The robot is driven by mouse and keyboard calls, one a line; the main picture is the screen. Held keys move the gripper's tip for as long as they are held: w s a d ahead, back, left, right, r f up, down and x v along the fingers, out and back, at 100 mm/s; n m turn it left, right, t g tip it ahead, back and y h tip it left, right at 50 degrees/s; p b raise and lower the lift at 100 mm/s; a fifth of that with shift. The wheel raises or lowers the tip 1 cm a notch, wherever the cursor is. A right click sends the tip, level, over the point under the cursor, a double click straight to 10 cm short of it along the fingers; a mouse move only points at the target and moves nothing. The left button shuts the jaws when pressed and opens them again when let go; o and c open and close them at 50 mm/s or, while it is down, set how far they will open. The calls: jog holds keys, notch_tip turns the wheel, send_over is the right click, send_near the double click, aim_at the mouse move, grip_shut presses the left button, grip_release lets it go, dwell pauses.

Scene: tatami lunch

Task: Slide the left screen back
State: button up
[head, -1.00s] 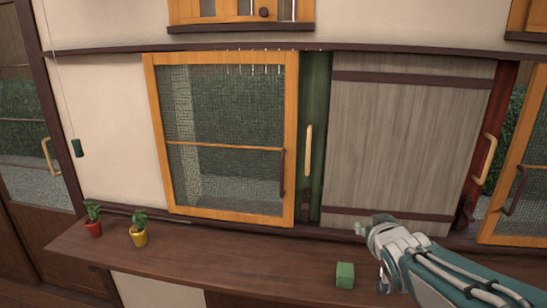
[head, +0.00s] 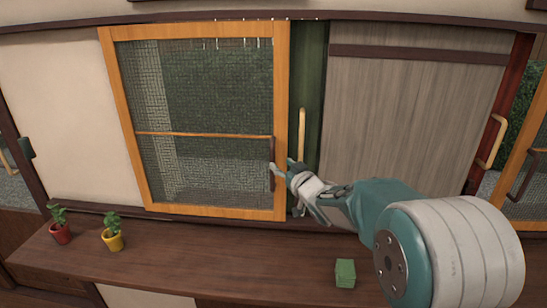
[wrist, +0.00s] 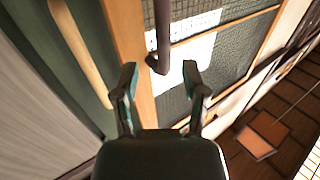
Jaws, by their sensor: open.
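The left screen (head: 128,120) is an orange wooden frame with dark mesh and a thin crossbar. Its dark upright handle (head: 272,178) is on the right stile. My gripper (head: 283,168) is at the handle, just to its right in the head view. In the wrist view my gripper (wrist: 159,80) has its two fingers spread. The handle (wrist: 163,32) shows ahead, with its lower end near the gap between the fingertips. I see no clear contact with it.
Right of the screen is a green panel (head: 307,90) with a pale handle (head: 301,135), then a grey wood panel (head: 410,110). On the ledge (head: 200,262) stand a red pot (head: 60,233), a yellow pot (head: 112,240) and a green cube (head: 345,273). Another orange screen (head: 535,180) is at far right.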

aim_at(273, 159)
jog(key=x, duration=0.4)
jog(key=shift+w+a, duration=0.1)
jog(key=shift+a, duration=0.45)
jog(key=shift+w+a, duration=0.1)
jog(key=shift+w, duration=0.3)
jog(key=shift+d, duration=0.2)
jog(key=shift+a, duration=0.1)
grip_shut()
jog(key=shift+a, duration=0.1)
